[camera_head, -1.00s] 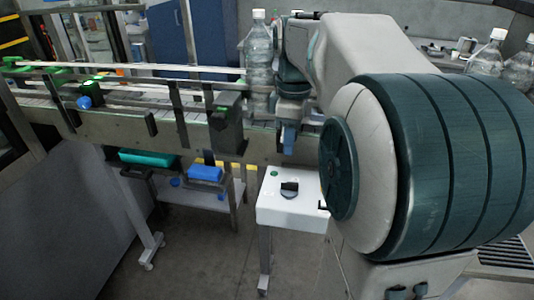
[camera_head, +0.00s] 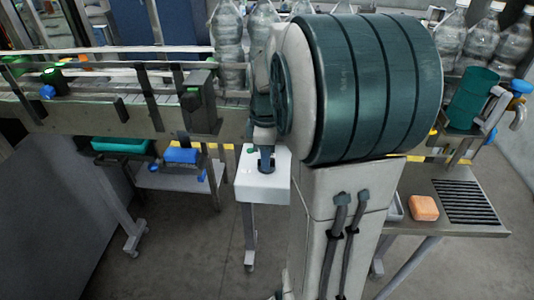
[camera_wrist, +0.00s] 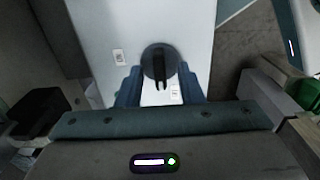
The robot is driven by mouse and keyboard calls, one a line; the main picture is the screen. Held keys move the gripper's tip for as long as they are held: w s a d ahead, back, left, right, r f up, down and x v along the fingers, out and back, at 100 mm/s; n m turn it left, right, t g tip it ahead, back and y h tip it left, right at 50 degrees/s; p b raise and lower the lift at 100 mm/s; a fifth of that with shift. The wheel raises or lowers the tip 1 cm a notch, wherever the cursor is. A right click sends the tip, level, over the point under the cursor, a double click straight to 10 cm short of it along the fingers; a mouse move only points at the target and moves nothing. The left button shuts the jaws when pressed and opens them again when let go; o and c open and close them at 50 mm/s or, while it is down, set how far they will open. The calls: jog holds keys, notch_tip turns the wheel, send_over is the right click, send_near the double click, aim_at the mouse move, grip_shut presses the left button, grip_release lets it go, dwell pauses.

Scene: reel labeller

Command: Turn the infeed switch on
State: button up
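The infeed switch (camera_wrist: 159,62) is a round black rotary knob on a white control box (camera_head: 258,188). In the wrist view its raised handle runs nearly up and down the picture. My gripper (camera_wrist: 160,74) is open, its two blue-grey fingers on the left and right of the knob's lower part. I cannot tell whether they touch it. In the head view my gripper (camera_head: 266,160) points down over the box top and hides the knob. A small green light or button (camera_head: 250,150) shows at the box's back left.
The conveyor (camera_head: 110,115) with guide rails runs behind the box, with clear bottles (camera_head: 228,45) standing on it. A low shelf with a blue bin (camera_head: 181,155) is at the left. An orange block (camera_head: 424,208) lies on a side table at the right.

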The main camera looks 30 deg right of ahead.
jog(key=shift+f, duration=0.15)
jog(key=shift+c, duration=0.3)
grip_shut()
